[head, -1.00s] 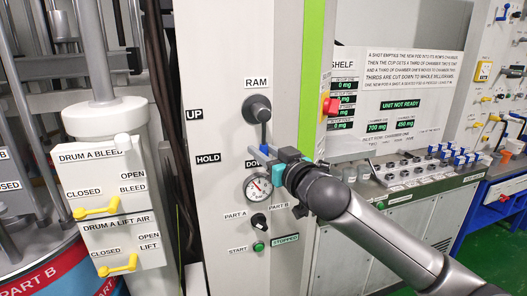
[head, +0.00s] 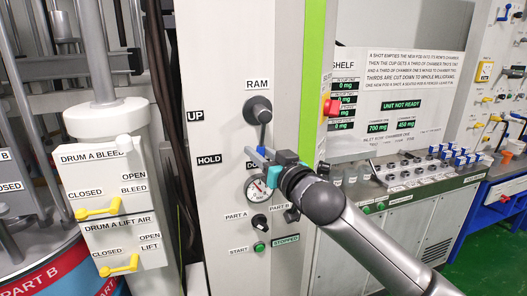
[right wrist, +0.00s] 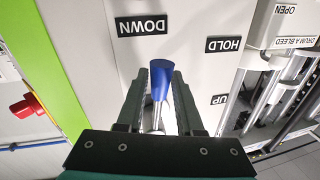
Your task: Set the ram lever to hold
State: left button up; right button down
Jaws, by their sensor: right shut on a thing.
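The ram lever has a dark round hub (head: 258,110) on the white panel under the RAM label (head: 257,84). Its arm hangs down from the hub toward the DOWN label (right wrist: 143,25). Its blue handle (right wrist: 161,80) shows between the fingers in the right wrist view. My right gripper (head: 258,155) is shut on this handle and hides most of it in the head view. The HOLD label (head: 208,159) is left of the gripper and the UP label (head: 195,115) is higher up at left. My left gripper is not in view.
A pressure gauge (head: 257,188) sits just below the gripper. The part selector knob (head: 258,221) and green start button (head: 259,247) are lower. A red knob (head: 332,107) is on the right. Drum A valves with yellow handles (head: 97,209) stand at left.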

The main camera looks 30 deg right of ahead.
aim_at(230, 135)
jog(key=m, duration=0.1)
jog(key=a+m+p, duration=0.1)
jog(key=a+m, duration=0.1)
jog(key=shift+w+a+r+t+p, duration=0.15)
jog(key=shift+w+r+t+p, duration=0.15)
jog(key=shift+r, duration=0.1)
jog(key=shift+w+a+r+m+t+h+p, duration=0.2)
jog(key=shift+a+m+p, duration=0.25)
jog(key=shift+m, duration=0.4)
jog(key=shift+s+a+r+m+t+h+p, duration=0.1)
jog(key=shift+a+r+m+h+p, duration=0.2)
jog(key=shift+m+p, duration=0.4)
jog(key=shift+w+a+r+m+t+h+p, duration=0.15)
jog(key=shift+a+r+m+p, duration=0.25)
jog(key=shift+m, duration=0.55)
jog(key=shift+f, duration=0.1)
jog(key=c, duration=0.5)
grip_release()
jog(key=shift+c, duration=0.2)
jog(key=shift+a, duration=0.1)
jog(key=s+a+f, duration=0.1)
jog(key=s+f, duration=0.1)
jog(key=s, duration=1.3)
jog(key=shift+a+b, duration=0.2)
jog(key=shift+b, duration=0.15)
